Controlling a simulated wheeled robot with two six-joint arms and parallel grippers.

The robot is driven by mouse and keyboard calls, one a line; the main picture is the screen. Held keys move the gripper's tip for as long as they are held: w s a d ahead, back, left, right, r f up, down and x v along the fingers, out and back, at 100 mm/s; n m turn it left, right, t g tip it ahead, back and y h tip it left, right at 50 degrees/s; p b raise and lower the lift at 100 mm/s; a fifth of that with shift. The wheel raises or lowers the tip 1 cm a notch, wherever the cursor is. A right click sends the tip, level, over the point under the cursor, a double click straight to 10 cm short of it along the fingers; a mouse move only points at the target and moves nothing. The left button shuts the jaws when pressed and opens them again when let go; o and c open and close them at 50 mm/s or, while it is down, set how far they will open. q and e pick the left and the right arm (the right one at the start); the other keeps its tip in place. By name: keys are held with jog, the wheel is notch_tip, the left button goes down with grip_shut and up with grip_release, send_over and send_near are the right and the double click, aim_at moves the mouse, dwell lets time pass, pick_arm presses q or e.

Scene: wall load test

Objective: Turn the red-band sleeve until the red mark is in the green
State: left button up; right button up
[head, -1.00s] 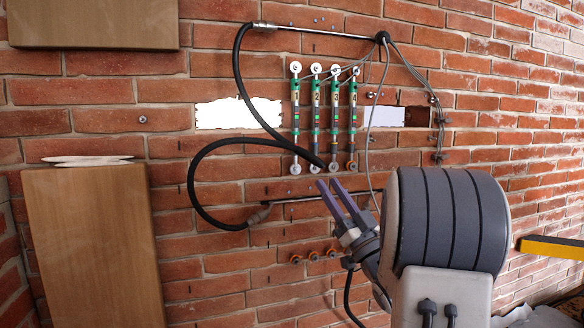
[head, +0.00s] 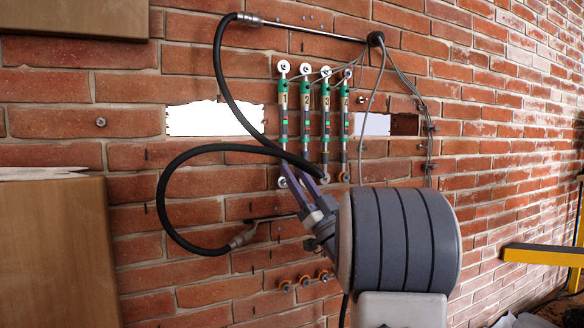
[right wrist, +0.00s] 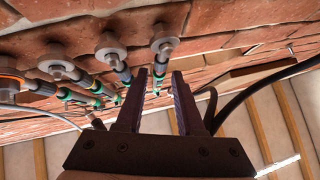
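Several upright rod units with dark sleeves and green bands hang side by side on the brick wall. The leftmost unit (head: 284,108) and the rightmost unit (head: 344,120) show small coloured windows; the rightmost has an orange lower end. I cannot make out which sleeve has the red band or where its mark stands. My right gripper (head: 292,172) is open at the lower end of the leftmost unit. In the right wrist view the open fingers (right wrist: 160,80) show a rod with a green band (right wrist: 158,76) in the gap between their tips; contact is unclear. My left gripper is out of view.
A thick black hose (head: 226,85) loops in front of the units' lower part, close to my right gripper. Thin grey cables (head: 378,95) hang to the right. A wooden panel (head: 55,250) stands at left, a yellow bar (head: 540,255) at right. Small orange knobs (head: 304,281) sit below.

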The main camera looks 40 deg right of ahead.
jog(key=shift+x, duration=1.65)
jog(key=shift+c, duration=0.4)
grip_shut()
jog(key=shift+h+b, duration=0.3)
jog(key=shift+h, duration=0.1)
jog(key=shift+w+a+f+m+g+h+b, duration=0.15)
jog(key=shift+m+g+h+b, duration=0.75)
jog(key=shift+h, duration=1.65)
jog(key=shift+s+a+m+g+h+b, duration=0.15)
jog(key=shift+m+g+h+b, duration=0.35)
jog(key=shift+m+h+b, duration=1.5)
jog(key=shift+w+a+f+m+g+h+b, duration=0.15)
jog(key=shift+m+g+h, duration=0.55)
jog(key=shift+h, duration=2.45)
jog(key=shift+r, duration=0.15)
